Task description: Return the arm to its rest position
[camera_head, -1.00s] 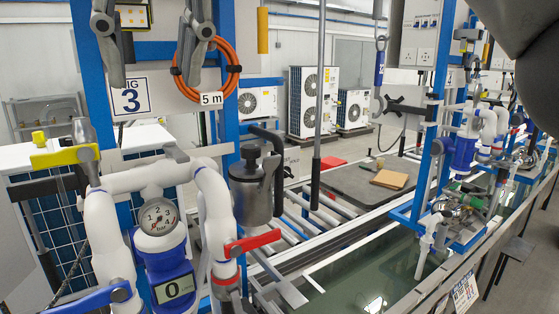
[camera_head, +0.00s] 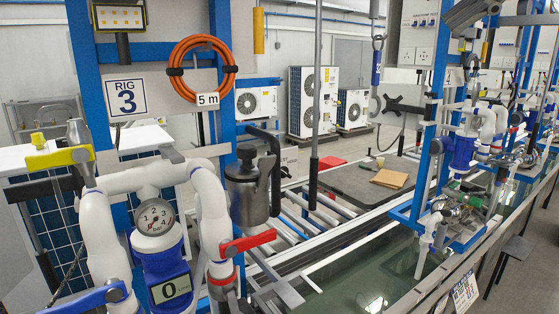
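Neither gripper shows clearly in the head view now. A grey metal piece (camera_head: 468,13) at the top right edge may be part of my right arm or gripper. My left gripper is out of view. Nothing of mine covers the rig 3 sign (camera_head: 126,96) or the orange hose coil (camera_head: 203,69) on its panel.
Close in front stand white pipes (camera_head: 207,205) with a pressure gauge (camera_head: 155,217), a blue meter (camera_head: 166,281) reading 0, a red lever (camera_head: 248,242), a blue lever (camera_head: 83,299) and a yellow lever (camera_head: 58,158). A grey metal canister (camera_head: 247,194) stands right of them.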

